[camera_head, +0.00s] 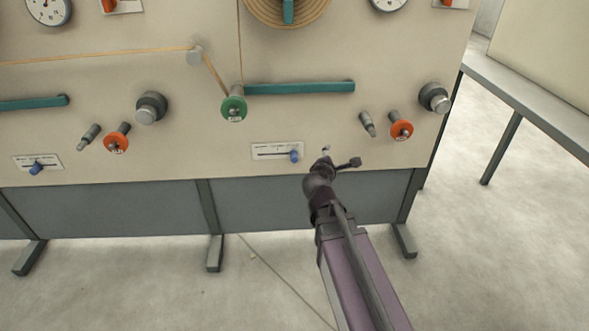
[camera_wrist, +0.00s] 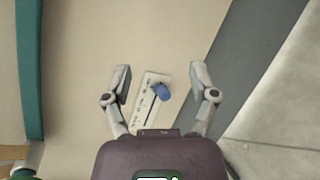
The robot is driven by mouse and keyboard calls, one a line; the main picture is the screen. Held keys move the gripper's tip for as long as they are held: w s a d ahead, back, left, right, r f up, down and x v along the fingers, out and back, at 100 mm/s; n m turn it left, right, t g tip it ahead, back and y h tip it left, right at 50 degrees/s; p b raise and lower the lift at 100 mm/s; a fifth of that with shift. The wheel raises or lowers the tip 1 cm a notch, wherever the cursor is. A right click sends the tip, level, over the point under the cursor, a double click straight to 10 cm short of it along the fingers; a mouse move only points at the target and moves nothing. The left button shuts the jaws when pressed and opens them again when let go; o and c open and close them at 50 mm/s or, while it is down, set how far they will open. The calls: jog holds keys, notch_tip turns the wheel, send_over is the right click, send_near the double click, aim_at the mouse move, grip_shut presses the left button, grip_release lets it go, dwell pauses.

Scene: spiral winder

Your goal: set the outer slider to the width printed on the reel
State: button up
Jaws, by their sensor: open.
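A slider with a blue knob (camera_head: 295,156) sits on a white scale plate (camera_head: 270,151) low on the panel, its knob at the plate's right end. In the wrist view the blue knob (camera_wrist: 161,92) and plate (camera_wrist: 146,98) lie between my open fingers, apart from both. My gripper (camera_head: 340,157) is open and empty, just right of this plate. A second slider (camera_head: 37,167) with a blue knob is at the far left, its knob near mid-slot. A reel (camera_head: 262,14) of tan strip is cut off at the top edge. Scale marks and any printed width are unreadable.
Orange knobs (camera_head: 401,130) (camera_head: 116,143) and grey knobs (camera_head: 434,97) (camera_head: 151,107) stick out above the sliders. A teal bar (camera_head: 300,88) and green roller (camera_head: 234,106) are higher up. A grey table (camera_head: 530,105) stands at right. The floor in front is clear.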

aim_at(294, 160)
jog(key=w+a+f+n+t+y+b, duration=0.2)
jog(key=a+f+n+y+b, duration=0.4)
jog(key=a+f+n+b, duration=0.4)
jog(key=f+n+t+b, duration=0.1)
jog(key=n+b, duration=0.2)
jog(key=b, duration=0.1)
jog(key=shift+w+f+t, duration=0.3)
jog(key=shift+w+t, duration=0.05)
jog(key=shift+t, duration=0.05)
jog(key=shift+w, duration=0.1)
jog(key=w, duration=1.3)
jog(key=shift+w, duration=0.35)
grip_shut()
